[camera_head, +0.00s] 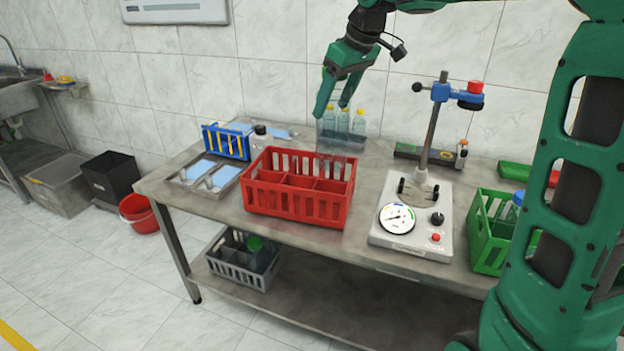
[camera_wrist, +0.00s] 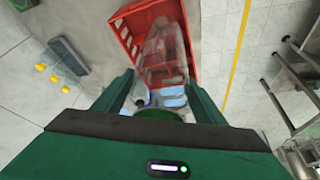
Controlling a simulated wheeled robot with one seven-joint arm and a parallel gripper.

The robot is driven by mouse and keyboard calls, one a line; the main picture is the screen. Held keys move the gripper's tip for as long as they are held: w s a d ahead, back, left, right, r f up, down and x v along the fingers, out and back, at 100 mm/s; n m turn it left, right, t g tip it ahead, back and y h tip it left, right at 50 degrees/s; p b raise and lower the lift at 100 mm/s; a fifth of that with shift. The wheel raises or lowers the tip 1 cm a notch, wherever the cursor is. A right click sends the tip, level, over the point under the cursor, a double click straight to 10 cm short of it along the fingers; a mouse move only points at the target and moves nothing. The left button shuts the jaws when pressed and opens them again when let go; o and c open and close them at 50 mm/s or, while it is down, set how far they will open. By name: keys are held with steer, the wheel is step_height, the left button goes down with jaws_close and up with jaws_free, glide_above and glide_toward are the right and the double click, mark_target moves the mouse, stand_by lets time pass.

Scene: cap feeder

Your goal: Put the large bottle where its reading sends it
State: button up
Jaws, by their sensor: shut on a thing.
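My gripper (camera_head: 333,106) is above the back right part of the red crate (camera_head: 291,211). In the wrist view the gripper (camera_wrist: 160,100) is shut on the large clear bottle (camera_wrist: 165,50) near its green cap (camera_wrist: 160,114). The bottle extends from the fingers towards the red crate (camera_wrist: 122,36). In the head view the bottle is see-through and hard to make out, so I cannot tell whether its base is inside a compartment. The cap feeder's round dial (camera_head: 396,218) is on the grey instrument base; its reading is too small to make out.
A green crate (camera_head: 488,250) stands right of the instrument. A grey crate (camera_head: 240,273) with a green-capped bottle is on the lower shelf. A blue rack (camera_head: 227,142) and a metal tray (camera_head: 205,178) lie left.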

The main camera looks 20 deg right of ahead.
mark_target(346, 133)
step_height(346, 133, down, 17)
steer(key=shift+r, duration=0.15)
stand_by(0.5)
steer(key=o, duration=2.1)
steer(key=shift+c, duration=0.2)
steer(key=v, duration=1.2)
steer(key=shift+a, duration=0.15)
steer(key=s+d+f+m+g, duration=0.1)
steer(key=s+d+f+m, duration=0.2)
steer(key=s, duration=0.9)
steer(key=s+d+f+m+g+h, duration=0.1)
steer(key=s+d+f+m, duration=0.3)
steer(key=s, duration=0.7)
steer(key=s+d+f+m+g+h, duration=0.1)
steer(key=s+d+f+m, duration=0.3)
steer(key=s, duration=0.8)
steer(key=d+m, duration=0.2)
steer(key=d, duration=0.1)
steer(key=shift+s+d+g, duration=0.3)
steer(key=shift+s+g, duration=0.05)
steer(key=shift+g, duration=0.05)
